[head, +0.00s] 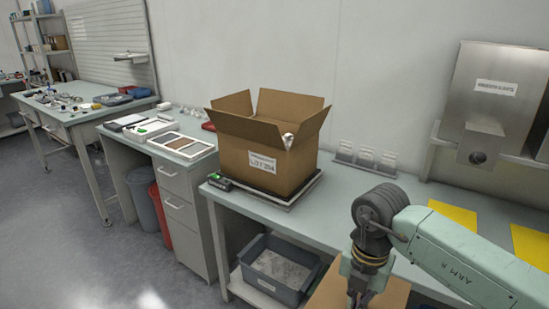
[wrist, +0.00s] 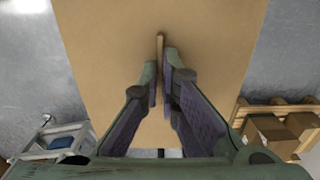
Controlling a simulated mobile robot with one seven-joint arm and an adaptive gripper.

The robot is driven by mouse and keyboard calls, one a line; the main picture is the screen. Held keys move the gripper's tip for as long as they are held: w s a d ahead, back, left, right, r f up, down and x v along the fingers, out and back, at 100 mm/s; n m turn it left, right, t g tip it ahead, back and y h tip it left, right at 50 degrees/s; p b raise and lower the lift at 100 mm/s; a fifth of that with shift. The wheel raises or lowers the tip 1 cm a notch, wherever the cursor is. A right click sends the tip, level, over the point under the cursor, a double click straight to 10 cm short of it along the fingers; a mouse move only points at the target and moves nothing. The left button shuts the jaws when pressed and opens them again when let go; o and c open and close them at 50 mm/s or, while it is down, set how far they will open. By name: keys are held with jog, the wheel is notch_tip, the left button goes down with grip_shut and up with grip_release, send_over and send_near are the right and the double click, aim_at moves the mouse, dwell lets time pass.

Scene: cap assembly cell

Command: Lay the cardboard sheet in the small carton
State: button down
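The open carton (head: 268,165) is brown cardboard with its flaps spread outward and a white label on its front. It stands on a dark flat platform on the bench; something white shows at its right inner edge, and its floor is hidden. The cardboard sheet (wrist: 100,30) is flat and brown, with a narrow upright tab in its middle. My gripper (wrist: 161,66) is shut on that tab. In the head view my gripper (head: 362,298) is at the bottom edge, in front of the bench and right of the carton, with part of the sheet (head: 325,292) showing.
The bench (head: 345,205) has clear room right of the carton, before yellow sheets (head: 453,214) and a metal dispenser (head: 490,105). Small card holders (head: 365,158) stand behind. A grey bin (head: 278,272) sits below. The wrist view shows a pallet with boxes (wrist: 272,130).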

jog(key=w+a+f+n+b, duration=0.25)
jog(key=w+f+n, duration=0.25)
jog(key=f+n, duration=0.6)
jog(key=w+a+f+n+b, duration=0.1)
jog(key=w+a+f+n, duration=0.25)
jog(key=f+n, duration=0.7)
jog(key=a+f+n+b, duration=0.2)
jog(key=a+f+n, duration=0.1)
jog(key=f+n, duration=1.85)
jog(key=w+r, duration=0.4)
jog(key=r, duration=0.1)
jog(key=shift+w+a, duration=0.2)
jog(key=shift+a, duration=0.1)
